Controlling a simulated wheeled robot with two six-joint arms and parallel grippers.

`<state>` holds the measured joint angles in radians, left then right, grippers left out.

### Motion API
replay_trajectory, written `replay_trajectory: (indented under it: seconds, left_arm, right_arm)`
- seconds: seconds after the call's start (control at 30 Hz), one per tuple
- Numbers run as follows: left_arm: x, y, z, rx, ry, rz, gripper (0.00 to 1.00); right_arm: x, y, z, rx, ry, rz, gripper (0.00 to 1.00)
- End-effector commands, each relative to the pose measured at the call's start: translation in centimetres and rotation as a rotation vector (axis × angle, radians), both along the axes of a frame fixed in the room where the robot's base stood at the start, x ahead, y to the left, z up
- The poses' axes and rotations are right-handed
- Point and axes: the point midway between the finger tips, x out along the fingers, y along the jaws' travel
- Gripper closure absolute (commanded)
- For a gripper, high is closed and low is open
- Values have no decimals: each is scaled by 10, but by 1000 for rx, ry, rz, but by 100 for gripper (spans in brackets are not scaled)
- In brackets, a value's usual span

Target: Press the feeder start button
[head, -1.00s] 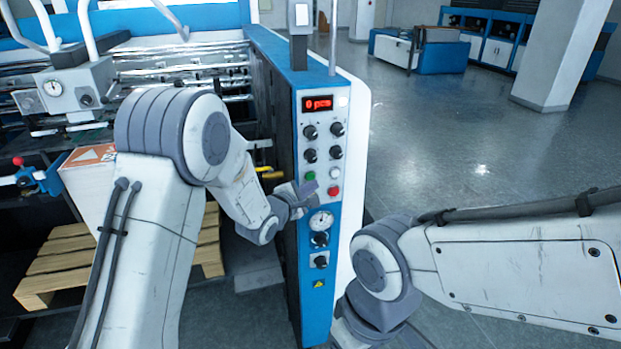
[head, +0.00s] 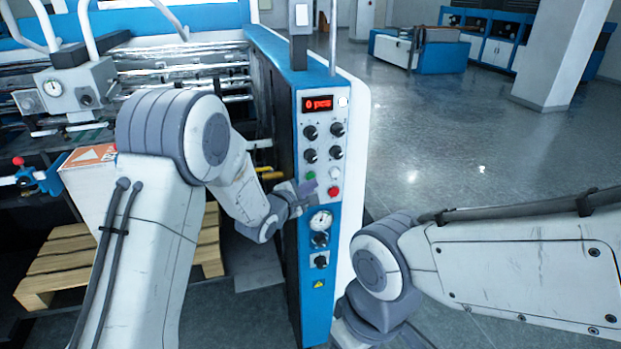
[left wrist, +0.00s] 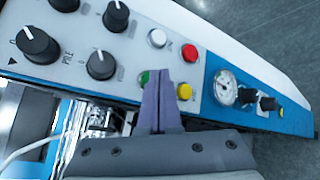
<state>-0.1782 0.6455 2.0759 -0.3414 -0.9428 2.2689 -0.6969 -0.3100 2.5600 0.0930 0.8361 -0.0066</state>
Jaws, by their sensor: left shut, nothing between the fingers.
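The control panel (head: 297,130) on the blue and white machine carries a green button (head: 310,175), a white button (head: 335,173) and a red button (head: 334,191). I cannot read which label marks the feeder start. My left gripper (head: 307,188) is shut and empty, its tips just below the green button. In the left wrist view the shut fingers (left wrist: 160,90) partly cover the green button (left wrist: 144,77); I cannot tell if they touch it. A yellow button (left wrist: 184,91) is beside the fingers there. My right gripper is out of view.
A red display (head: 318,103) reads "0 pcs" above several black knobs (head: 310,132). A gauge (head: 321,221) sits below the buttons. A wooden pallet (head: 60,265) lies at lower left. The floor right of the machine is open.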

Motion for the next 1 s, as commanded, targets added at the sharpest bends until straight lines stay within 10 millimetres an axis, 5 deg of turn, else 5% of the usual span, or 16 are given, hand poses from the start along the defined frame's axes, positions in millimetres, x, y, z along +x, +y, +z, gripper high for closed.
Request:
replay_trajectory:
  seconds: [1.0]
  left_arm:
    - [9,3,-1,1,2,1,100]
  right_arm:
    - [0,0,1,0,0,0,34]
